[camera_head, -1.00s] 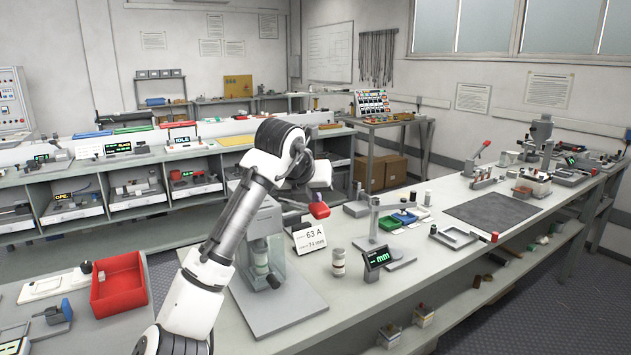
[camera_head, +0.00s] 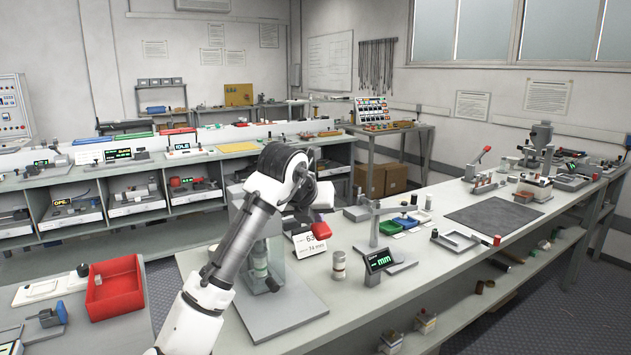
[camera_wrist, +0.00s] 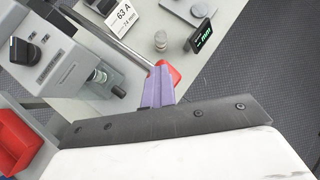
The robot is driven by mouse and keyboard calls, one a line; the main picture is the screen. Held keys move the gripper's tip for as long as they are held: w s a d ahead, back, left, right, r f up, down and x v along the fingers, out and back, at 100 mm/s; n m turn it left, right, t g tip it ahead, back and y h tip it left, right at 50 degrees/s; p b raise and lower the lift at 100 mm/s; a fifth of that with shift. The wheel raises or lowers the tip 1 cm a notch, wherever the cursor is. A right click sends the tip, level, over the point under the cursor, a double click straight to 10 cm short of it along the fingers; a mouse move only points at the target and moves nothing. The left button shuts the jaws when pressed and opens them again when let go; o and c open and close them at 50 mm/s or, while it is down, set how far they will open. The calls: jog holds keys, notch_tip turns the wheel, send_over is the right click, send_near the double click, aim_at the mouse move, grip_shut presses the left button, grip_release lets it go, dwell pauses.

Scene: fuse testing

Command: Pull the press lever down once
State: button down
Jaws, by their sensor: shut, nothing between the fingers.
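The press (camera_head: 262,262) stands on a grey base plate at the near end of the bench, partly hidden behind my arm; its grey body (camera_wrist: 62,62) is at the left of the wrist view. The press lever's red handle (camera_head: 321,230) sticks out to the right of the press, in front of the white sign. It also shows in the wrist view (camera_wrist: 174,73), partly behind my purple fingers. My gripper (camera_wrist: 158,76) is shut and empty, its tips at the red handle; whether they touch it I cannot tell. In the head view the fingers are hidden.
A sign (camera_head: 308,246), a small cylinder (camera_head: 338,267) and a gauge with a green "mm" display (camera_head: 378,262) stand right of the press. A red bin (camera_head: 115,287) is at the left. A dark mat (camera_head: 492,213) lies farther right.

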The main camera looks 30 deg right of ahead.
jog(key=shift+s+f+b, duration=0.15)
jog(key=shift+f+b, duration=0.55)
jog(key=shift+f, duration=0.8)
jog(key=shift+r, duration=0.1)
notch_tip(320, 180, up, 2)
jog(key=shift+r+p, duration=0.2)
jog(key=shift+p, duration=1.05)
notch_tip(320, 180, up, 10)
jog(key=w+p, duration=0.2)
jog(key=p, duration=0.7)
jog(key=shift+w+f+p, duration=0.15)
jog(key=shift+p, duration=0.2)
notch_tip(320, 180, up, 7)
send_over(317, 228)
jog(key=w, duration=0.3)
jog(key=shift+a, duration=0.2)
